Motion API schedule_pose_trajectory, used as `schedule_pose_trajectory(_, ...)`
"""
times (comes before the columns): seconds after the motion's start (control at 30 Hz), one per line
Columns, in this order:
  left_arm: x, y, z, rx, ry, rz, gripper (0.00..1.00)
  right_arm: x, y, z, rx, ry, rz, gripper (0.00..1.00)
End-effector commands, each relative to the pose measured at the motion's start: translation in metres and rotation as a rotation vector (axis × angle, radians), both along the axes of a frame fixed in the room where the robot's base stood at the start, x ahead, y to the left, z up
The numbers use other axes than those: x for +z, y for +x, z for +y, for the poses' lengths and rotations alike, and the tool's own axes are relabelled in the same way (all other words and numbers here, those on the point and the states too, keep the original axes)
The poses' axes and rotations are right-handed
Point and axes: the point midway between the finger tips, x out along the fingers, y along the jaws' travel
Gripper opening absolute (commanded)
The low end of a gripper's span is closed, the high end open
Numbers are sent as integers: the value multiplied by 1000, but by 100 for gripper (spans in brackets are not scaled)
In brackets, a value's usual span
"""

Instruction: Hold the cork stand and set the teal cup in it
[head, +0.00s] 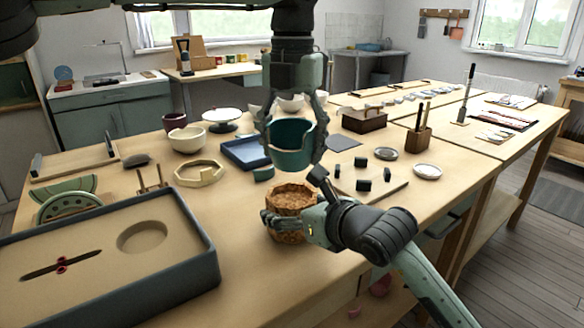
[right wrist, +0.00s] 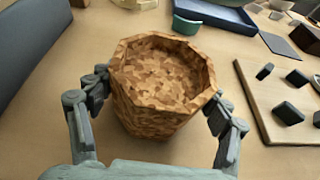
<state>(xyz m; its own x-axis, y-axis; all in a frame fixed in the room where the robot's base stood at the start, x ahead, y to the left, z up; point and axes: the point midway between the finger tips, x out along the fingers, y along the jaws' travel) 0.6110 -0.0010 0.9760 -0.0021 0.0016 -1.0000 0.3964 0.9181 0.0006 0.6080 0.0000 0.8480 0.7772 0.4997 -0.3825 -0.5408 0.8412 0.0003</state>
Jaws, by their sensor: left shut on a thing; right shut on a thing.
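The cork stand (head: 290,198) is a brown faceted block with a round hollow in its top, upright on the table. In the right wrist view the cork stand (right wrist: 160,90) fills the middle, its hollow empty. My right gripper (head: 290,222) is shut on it, with a finger on either side (right wrist: 160,108). The teal cup (head: 291,146) hangs upright above and apart from the stand. My left gripper (head: 292,128) comes down from above and is shut on the cup, a finger at each side. The cup does not show in the right wrist view.
A big dark-rimmed tray (head: 205,240) stands at the left front. A blue tray (head: 240,153) and a cream ring (head: 200,173) lie behind the stand. A board with dark blocks (head: 385,198) lies to the right. Bare table is left of the stand.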

Motion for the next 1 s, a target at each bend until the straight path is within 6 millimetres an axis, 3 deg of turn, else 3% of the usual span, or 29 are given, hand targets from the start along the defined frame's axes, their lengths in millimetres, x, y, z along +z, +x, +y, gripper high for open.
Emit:
schedule_pose_trajectory(0.7, -42, 1, 0, -9, -2, -4, 43, -1, 0, 0, 0, -1, 2, 46)
schedule_pose_trajectory(1.0, -48, 1, 0, -9, -2, -4, 43, -1, 0, 0, 0, -1, 2, 46)
